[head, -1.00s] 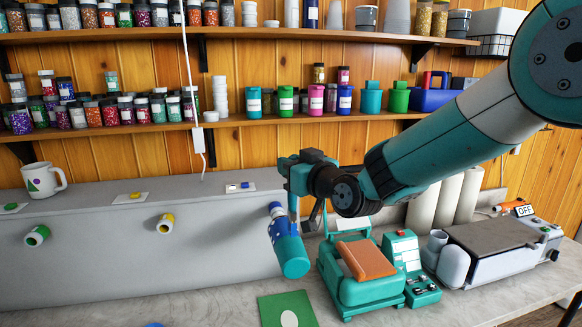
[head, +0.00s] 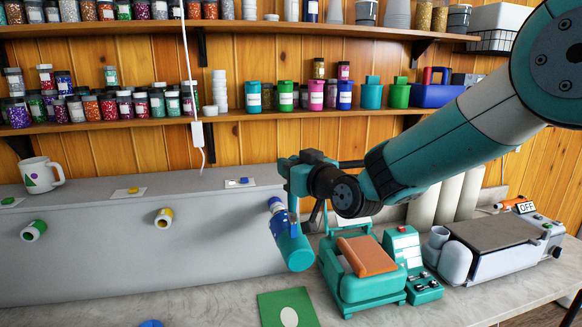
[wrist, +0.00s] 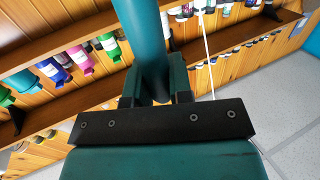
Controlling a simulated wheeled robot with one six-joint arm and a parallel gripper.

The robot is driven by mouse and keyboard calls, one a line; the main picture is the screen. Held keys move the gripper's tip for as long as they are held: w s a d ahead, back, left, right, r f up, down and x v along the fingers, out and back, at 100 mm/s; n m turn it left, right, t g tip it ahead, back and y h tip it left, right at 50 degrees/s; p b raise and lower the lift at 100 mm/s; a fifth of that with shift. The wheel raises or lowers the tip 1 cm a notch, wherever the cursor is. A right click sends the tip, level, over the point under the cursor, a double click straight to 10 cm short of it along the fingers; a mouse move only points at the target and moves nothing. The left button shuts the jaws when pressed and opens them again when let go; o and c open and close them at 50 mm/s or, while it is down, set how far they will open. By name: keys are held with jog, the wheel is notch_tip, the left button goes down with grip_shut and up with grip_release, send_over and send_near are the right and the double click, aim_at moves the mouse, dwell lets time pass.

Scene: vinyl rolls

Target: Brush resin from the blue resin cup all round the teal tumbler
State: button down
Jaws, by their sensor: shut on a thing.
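The teal tumbler (head: 295,252) hangs tilted below my gripper (head: 293,208) in the head view, in front of the grey panel. My gripper is shut on it; in the wrist view, the teal cylinder (wrist: 142,30) runs up from between the dark fingers (wrist: 157,88). A blue piece with white marks (head: 278,212) shows at the tumbler's upper left; I cannot tell if it is part of it or behind it. A blue shape (head: 151,323) is cut off at the bottom edge; I cannot tell whether it is the blue resin cup. I see no brush for certain.
A green mat with a pale oval (head: 268,308) lies on the worktop. A teal press with an orange pad (head: 362,285) stands right of the tumbler. Jar shelves (head: 110,131) are behind.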

jog(key=shift+f+b, duration=0.7)
jog(key=shift+b, duration=0.15)
dwell(0.3)
jog(key=shift+d+f, duration=0.1)
jog(key=shift+f, duration=0.2)
dwell(3.0)
jog(key=shift+r, duration=0.1)
dwell(3.5)
